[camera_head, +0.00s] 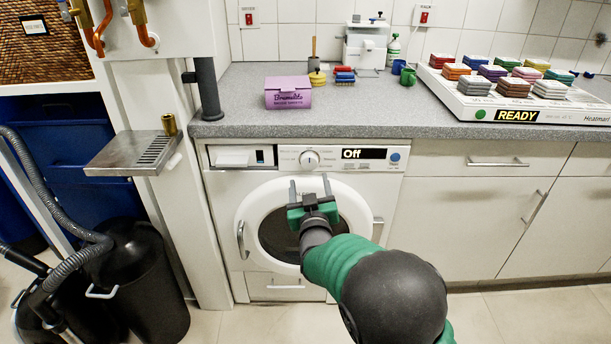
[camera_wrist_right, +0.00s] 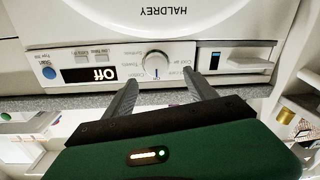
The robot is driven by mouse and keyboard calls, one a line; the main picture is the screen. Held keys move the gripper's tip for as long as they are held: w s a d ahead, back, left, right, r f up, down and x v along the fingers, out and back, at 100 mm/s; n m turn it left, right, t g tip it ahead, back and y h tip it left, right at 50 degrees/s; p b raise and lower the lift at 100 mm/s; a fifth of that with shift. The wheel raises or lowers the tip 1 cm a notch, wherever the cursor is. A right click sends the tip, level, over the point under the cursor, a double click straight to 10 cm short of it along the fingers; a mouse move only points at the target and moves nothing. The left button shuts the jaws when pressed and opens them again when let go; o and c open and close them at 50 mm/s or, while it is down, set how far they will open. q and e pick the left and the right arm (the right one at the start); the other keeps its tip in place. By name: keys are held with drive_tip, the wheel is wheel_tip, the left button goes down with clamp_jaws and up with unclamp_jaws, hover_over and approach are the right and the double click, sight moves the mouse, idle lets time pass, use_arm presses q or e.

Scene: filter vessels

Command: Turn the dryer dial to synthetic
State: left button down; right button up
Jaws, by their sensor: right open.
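The white dryer (camera_head: 225,195) stands under the counter, with a round door and a control panel along its top. The round white dial (camera_head: 310,160) is on the panel, left of a black display reading "Off". In the right wrist view, which is upside down, the dial (camera_wrist_right: 156,64) has small labels around it, and the display (camera_wrist_right: 90,74) also reads "Off". My right gripper (camera_head: 309,182) is open and empty in front of the dryer, just below the dial in the head view. In the wrist view its fingers (camera_wrist_right: 158,88) point toward the panel, apart from the dial. My left gripper is not visible.
A blue button (camera_head: 395,157) is at the panel's right end. The grey counter (camera_head: 380,112) above holds a purple box (camera_head: 288,92) and a tray of coloured stacks (camera_head: 470,108). A metal drip shelf (camera_head: 135,152) juts out at the left. White cabinets (camera_head: 460,215) stand at the right.

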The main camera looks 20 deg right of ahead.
sight(310, 165)
drive_tip(key=x, duration=0.3)
drive_tip(key=d+b+x, duration=0.1)
drive_tip(key=x, duration=0.3)
drive_tip(key=shift+w+d+f+b, duration=0.2)
drive_tip(key=shift+d+b, duration=0.05)
drive_tip(key=shift+b, duration=0.05)
drive_tip(key=shift+a+r, duration=0.15)
drive_tip(key=shift+a, duration=0.25)
drive_tip(key=shift+d, duration=0.15)
drive_tip(key=c, duration=1.4)
